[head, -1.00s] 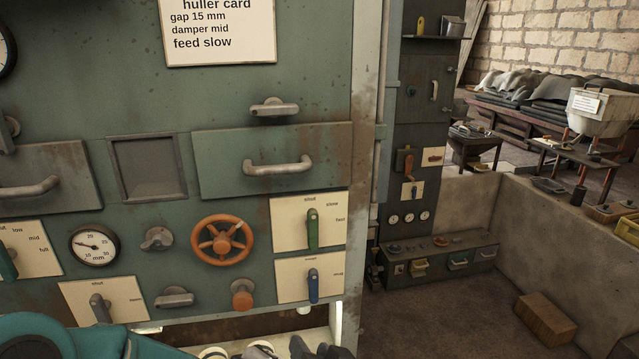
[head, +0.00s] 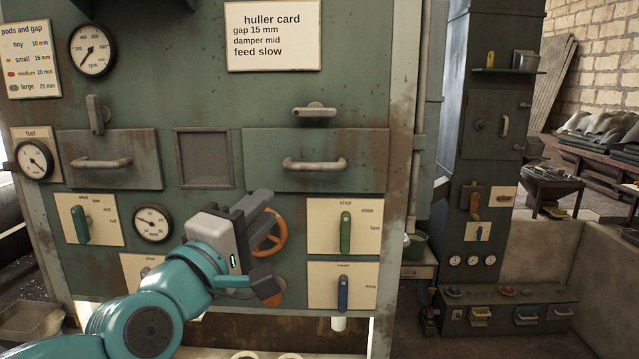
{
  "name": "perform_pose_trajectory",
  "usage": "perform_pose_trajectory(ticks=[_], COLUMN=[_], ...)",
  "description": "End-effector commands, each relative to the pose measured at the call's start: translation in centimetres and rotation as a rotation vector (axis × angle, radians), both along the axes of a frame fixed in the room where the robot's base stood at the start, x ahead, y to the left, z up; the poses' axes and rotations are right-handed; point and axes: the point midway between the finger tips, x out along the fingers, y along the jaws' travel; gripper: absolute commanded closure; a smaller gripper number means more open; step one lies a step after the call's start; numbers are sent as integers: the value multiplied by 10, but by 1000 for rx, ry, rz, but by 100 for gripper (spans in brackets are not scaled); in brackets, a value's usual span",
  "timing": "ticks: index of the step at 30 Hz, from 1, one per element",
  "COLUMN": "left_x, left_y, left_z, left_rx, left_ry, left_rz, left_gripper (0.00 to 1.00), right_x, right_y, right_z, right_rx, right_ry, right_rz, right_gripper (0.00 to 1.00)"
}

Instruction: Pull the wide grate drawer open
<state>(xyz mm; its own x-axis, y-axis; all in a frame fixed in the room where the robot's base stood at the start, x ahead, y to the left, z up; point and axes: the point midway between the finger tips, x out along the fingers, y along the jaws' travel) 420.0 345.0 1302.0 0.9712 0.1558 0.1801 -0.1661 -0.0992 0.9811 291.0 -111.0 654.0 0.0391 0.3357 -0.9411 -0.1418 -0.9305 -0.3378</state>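The wide drawer (head: 352,174) is the larger of two grey-green drawer fronts on the machine panel, right of centre in the head view. It looks shut. Its grey bar handle (head: 314,164) is in plain sight with nothing on it. My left gripper (head: 270,245) is below and left of that handle, in front of the panel. Its dark fingers are spread apart and hold nothing. It hides most of the orange handwheel (head: 277,238) behind it. My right gripper is out of view.
A narrower drawer (head: 85,142) with its own handle sits at the left. A grey latch lever (head: 314,111) is above the wide drawer. Green (head: 346,232) and blue (head: 343,293) levers stand out below it. The space before the wide drawer is clear.

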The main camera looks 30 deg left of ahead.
Motion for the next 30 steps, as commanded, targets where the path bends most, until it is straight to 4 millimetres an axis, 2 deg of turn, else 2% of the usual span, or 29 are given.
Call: perform_pose_trajectory(ticks=[4,8,18,22,26,30], left_x=[7,28,108,133,150,159], left_y=[1,3,11,13,15,17], left_z=[0,3,20,25,28,28], left_rx=[0,1,1,1,0,1], left_ry=[0,4,4,3,2,1], left_rz=[-3,-5,-8,-9,-9,-9], left_gripper=[71,71,71,71,71,71], right_x=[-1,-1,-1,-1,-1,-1], right_y=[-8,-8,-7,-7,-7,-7], right_z=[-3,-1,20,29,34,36], right_rx=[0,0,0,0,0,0], right_ry=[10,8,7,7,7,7], right_rz=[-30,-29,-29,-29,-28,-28], right_gripper=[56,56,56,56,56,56])
